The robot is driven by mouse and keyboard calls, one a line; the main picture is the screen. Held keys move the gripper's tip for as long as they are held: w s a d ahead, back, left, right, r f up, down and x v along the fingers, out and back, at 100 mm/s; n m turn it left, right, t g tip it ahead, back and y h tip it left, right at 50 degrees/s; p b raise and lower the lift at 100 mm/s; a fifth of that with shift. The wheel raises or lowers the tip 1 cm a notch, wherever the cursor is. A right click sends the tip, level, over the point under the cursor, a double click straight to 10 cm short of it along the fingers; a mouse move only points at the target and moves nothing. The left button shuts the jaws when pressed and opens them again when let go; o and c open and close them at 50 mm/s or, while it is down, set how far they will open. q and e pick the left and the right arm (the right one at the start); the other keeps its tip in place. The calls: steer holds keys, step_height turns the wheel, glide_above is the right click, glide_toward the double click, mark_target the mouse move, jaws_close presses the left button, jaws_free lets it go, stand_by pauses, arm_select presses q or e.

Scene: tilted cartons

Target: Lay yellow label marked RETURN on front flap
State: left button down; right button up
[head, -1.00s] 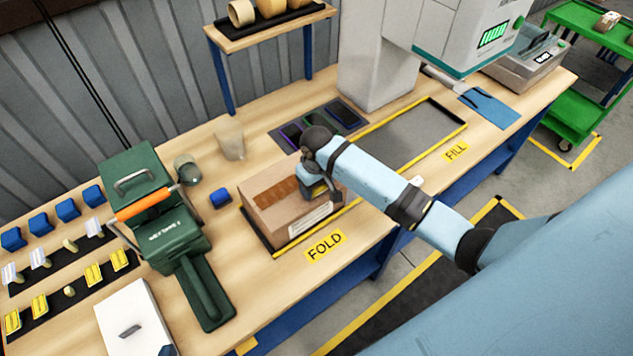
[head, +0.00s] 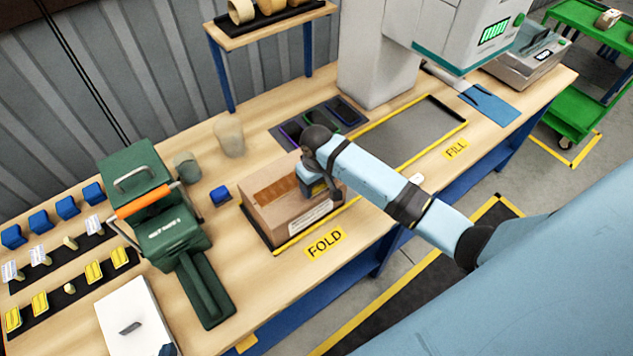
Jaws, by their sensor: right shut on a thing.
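An open brown carton (head: 275,212) sits tilted in the yellow-edged FOLD area, with a white label (head: 308,219) on its front face. My right gripper (head: 316,190) is at the carton's right end, shut, with a bit of yellow at its jaws that looks like the yellow label. My own wrist hides most of it, and I cannot read any marking or tell whether it touches the flap. Other yellow labels (head: 93,272) stand on a black strip at the left, beside a bare tan stub. My left gripper is not in view.
A green dispenser with an orange bar (head: 165,235) stands left of the carton. A blue block (head: 220,195), a grey cup (head: 187,168) and a clear cup (head: 229,136) stand behind. The grey FILL tray (head: 415,135) is empty.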

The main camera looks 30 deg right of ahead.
stand_by(0.3)
steer(key=o, duration=1)
steer(key=shift+r, duration=0.1)
steer(key=shift+r, duration=3.4)
